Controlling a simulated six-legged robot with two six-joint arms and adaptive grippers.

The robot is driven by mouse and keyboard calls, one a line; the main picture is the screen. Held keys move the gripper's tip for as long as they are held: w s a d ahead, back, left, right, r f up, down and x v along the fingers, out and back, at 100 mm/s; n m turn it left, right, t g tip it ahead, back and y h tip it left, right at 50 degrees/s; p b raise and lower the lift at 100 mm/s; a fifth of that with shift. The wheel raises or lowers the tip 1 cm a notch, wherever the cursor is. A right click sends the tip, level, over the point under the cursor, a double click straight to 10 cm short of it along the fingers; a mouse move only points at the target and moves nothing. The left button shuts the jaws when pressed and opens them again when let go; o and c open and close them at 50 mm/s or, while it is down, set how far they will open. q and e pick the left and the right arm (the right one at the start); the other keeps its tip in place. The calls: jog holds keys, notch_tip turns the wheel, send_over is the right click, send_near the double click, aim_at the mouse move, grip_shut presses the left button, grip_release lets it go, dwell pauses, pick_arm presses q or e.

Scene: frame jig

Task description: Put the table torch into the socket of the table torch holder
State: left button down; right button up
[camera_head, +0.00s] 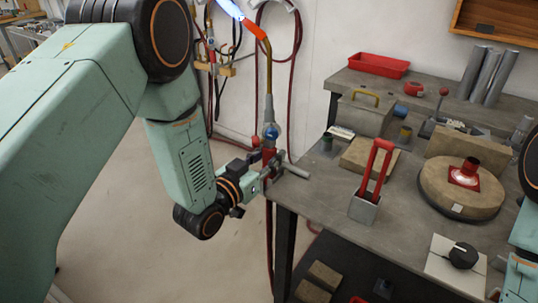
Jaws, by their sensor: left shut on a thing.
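The table torch (269,107) is upright in my left gripper (268,166), at the left edge of the workbench. It has a grey body with red and blue knobs and a bent brass neck. Its orange tip (255,29) points up and left with a bright blue-white flame. The gripper is shut around the torch's lower part; the fingers partly hide it. A grey box with a tall red frame (364,208) stands on the bench to the right, apart from the torch; it looks like the torch holder, but its socket cannot be made out. My right gripper is out of view.
The grey workbench (330,228) has a round turntable (437,190) bearing a red flanged pipe (465,172), and a black dial (463,255) at the front. Blocks and a yellow-handled box (362,116) stand behind. Hoses hang on the wall.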

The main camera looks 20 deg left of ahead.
pick_arm(q)
jog(key=shift+f+b, duration=0.45)
jog(key=shift+f, duration=0.1)
dwell(1.2)
jog(key=c, duration=1)
grip_release()
jog(key=shift+o, duration=0.2)
jog(key=shift+f, duration=0.15)
jog(key=shift+s, duration=0.2)
jog(key=v, duration=0.7)
jog(key=shift+s+a, duration=0.15)
jog(key=shift+s, duration=0.15)
